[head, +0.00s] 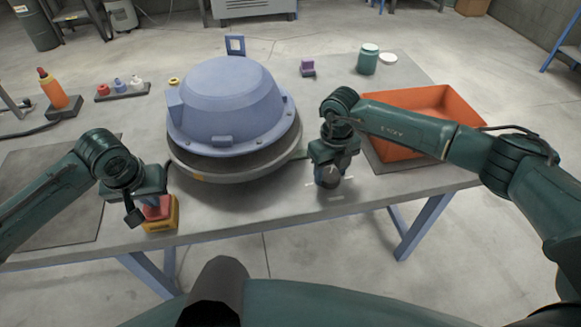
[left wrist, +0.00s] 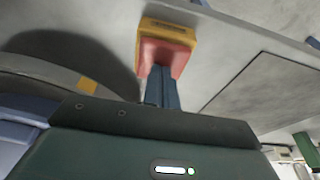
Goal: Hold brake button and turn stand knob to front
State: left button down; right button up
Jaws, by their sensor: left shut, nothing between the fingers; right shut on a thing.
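The brake button is a red block on a yellow base (head: 162,224) near the table's front edge. My left gripper (head: 152,200) is shut and empty, its fingertips down at the red top. In the left wrist view the closed fingers (left wrist: 161,88) meet the red button (left wrist: 165,56), and contact looks likely. The stand knob (head: 328,181) is dark and round, with pale marks on the table around it. My right gripper (head: 329,172) points down and is shut on the knob; its fingertips are partly hidden. The round grey stand (head: 190,173) carries a blue hood (head: 225,95), dome up.
An orange tray (head: 384,151) lies under my right forearm. A green jar (head: 367,60), white lid (head: 388,58) and purple block (head: 307,68) stand behind. A dark mat (head: 50,205) lies front left.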

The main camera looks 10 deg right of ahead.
aim_at(331, 175)
pick_arm(q)
jog(key=shift+s+f, duration=0.2)
jog(key=shift+f, duration=0.1)
pick_arm(e)
jog(key=n, duration=0.5)
jog(key=shift+n, duration=0.4)
jog(key=o, duration=1)
notch_tip(331, 175, up, 12)
jog(key=shift+r, duration=0.1)
